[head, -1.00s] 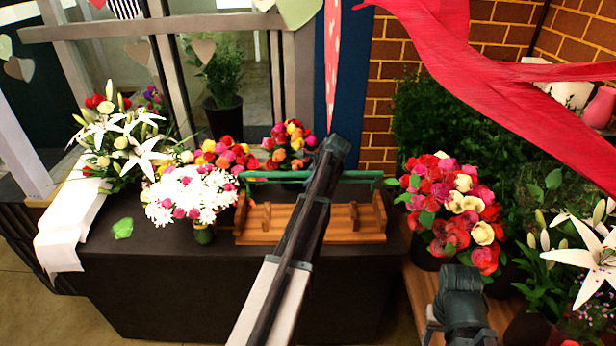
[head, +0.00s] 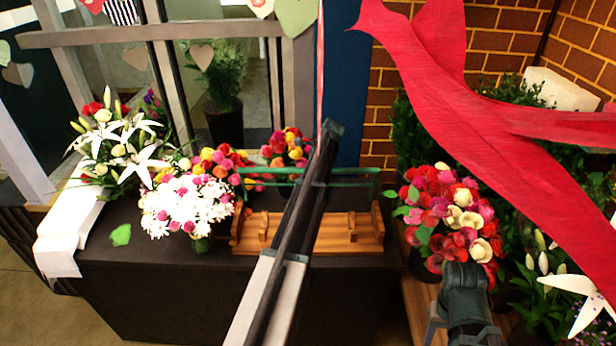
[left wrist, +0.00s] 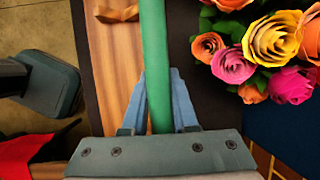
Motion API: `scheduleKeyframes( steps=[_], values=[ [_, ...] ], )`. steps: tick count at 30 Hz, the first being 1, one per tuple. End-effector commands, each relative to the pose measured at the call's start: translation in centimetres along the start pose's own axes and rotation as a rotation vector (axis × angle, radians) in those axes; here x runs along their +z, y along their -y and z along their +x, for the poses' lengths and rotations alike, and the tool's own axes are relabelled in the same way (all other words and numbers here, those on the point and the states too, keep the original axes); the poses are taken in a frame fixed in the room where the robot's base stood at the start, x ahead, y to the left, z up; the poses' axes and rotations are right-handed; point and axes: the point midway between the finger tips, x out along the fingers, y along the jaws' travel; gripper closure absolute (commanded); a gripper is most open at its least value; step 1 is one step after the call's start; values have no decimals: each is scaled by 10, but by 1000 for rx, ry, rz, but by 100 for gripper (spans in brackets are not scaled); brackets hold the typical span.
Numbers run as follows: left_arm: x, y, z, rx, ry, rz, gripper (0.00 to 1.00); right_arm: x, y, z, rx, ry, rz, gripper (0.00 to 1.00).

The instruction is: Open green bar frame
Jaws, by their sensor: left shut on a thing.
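The green bar frame (head: 344,178) shows in the head view above a wooden rack (head: 345,240) on the dark counter. It spans the rack from left to right, and my left arm crosses in front of its middle. In the left wrist view a green bar (left wrist: 155,50) runs between the fingers of my left gripper (left wrist: 158,80), which is shut on it.
White and pink flowers (head: 192,200) stand close left of the rack, with red and orange roses (head: 290,148) behind. A red rose bouquet (head: 450,210) stands to the right. A large red hanging piece (head: 470,100) crosses the upper right. The counter's front strip is clear.

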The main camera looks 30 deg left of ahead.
Motion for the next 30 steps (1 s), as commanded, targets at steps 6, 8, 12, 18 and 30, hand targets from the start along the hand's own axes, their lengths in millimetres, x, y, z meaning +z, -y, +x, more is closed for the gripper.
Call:
scheduleKeyframes(
  steps=[6, 8, 12, 18, 30],
  values=[
    [-1, 16, 1, -2, -2, -1, 100, 0, 0, -1, 0, 0, 0, 50],
    [-1, 21, 1, -2, -2, -1, 100, 0, 0, -1, 0, 0, 0, 50],
    [-2, 32, 3, -3, -1, -1, 100, 0, 0, -1, 0, 0, 0, 50],
    [-3, 44, 6, -3, -1, -2, 100, 0, 0, 0, 0, 0, 0, 50],
    [-3, 50, 7, -3, -1, -2, 100, 0, 0, 1, 0, 0, 0, 50]
  ],
)
